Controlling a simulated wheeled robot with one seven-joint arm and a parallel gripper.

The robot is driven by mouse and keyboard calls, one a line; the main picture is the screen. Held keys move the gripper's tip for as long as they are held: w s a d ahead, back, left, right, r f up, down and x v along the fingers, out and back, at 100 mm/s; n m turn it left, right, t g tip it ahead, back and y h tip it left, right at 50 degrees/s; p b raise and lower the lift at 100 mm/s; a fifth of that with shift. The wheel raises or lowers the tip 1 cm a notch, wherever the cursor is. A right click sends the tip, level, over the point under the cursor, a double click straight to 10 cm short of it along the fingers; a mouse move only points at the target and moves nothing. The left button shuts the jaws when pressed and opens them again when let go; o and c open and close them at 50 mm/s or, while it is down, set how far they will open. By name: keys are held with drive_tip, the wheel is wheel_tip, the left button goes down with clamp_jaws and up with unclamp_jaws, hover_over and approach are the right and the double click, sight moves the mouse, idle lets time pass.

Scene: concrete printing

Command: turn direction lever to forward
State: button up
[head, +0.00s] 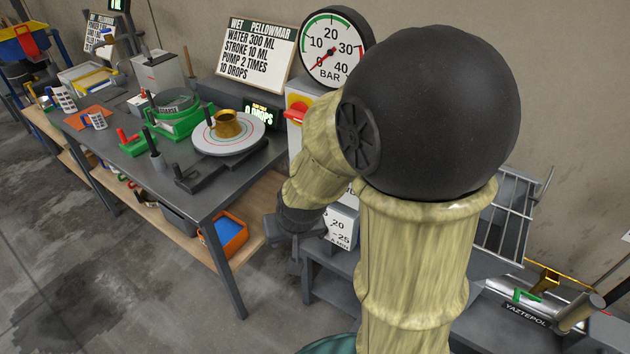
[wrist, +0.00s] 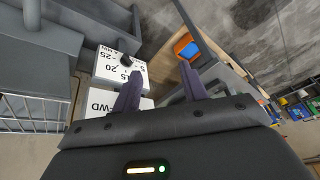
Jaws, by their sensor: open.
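The direction lever itself I cannot make out in either view. A white panel (wrist: 88,103) with lettering ending in "WD" shows in the wrist view, partly covered by one finger of my gripper (wrist: 161,72). Beside it is a white dial box (wrist: 103,67) marked 15, 20 and 25, with a black knob (wrist: 127,46). The dial box also shows in the head view (head: 342,232), below and behind my arm. My gripper is open, with nothing seen between its fingers. In the head view my arm hides much of the unit.
A grey workbench (head: 228,188) with a turntable (head: 240,138) and a bronze cup stands left of my gripper. An orange bin (head: 225,235) sits on its lower shelf. A pressure gauge (head: 330,60) and a red knob on yellow (head: 296,113) are above. A wire rack (head: 508,215) is right.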

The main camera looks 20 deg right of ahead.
drive_tip(key=w+f+m+t+h+b, duration=0.1)
drive_tip(key=w+f+m+t+h, duration=0.25)
drive_tip(key=w, duration=0.45)
drive_tip(key=w+f+m+t+h+b, duration=0.25)
drive_tip(key=w+m+h, duration=0.2)
drive_tip(key=w, duration=0.35)
drive_tip(key=s+m+h, duration=0.1)
drive_tip(key=h, duration=0.1)
drive_tip(key=s+m+h, duration=0.1)
drive_tip(key=s+h, duration=0.1)
drive_tip(key=h, duration=0.1)
drive_tip(key=s+m+h, duration=0.1)
drive_tip(key=m+h, duration=0.1)
drive_tip(key=shift+s+f+h+b, duration=0.3)
drive_tip(key=shift+f+b, duration=0.05)
drive_tip(key=shift+w+d, duration=0.1)
drive_tip(key=p+x, duration=0.4)
drive_tip(key=x, duration=1.3)
drive_tip(key=shift+d+f, duration=0.2)
drive_tip(key=shift+c, duration=0.2)
clamp_jaws()
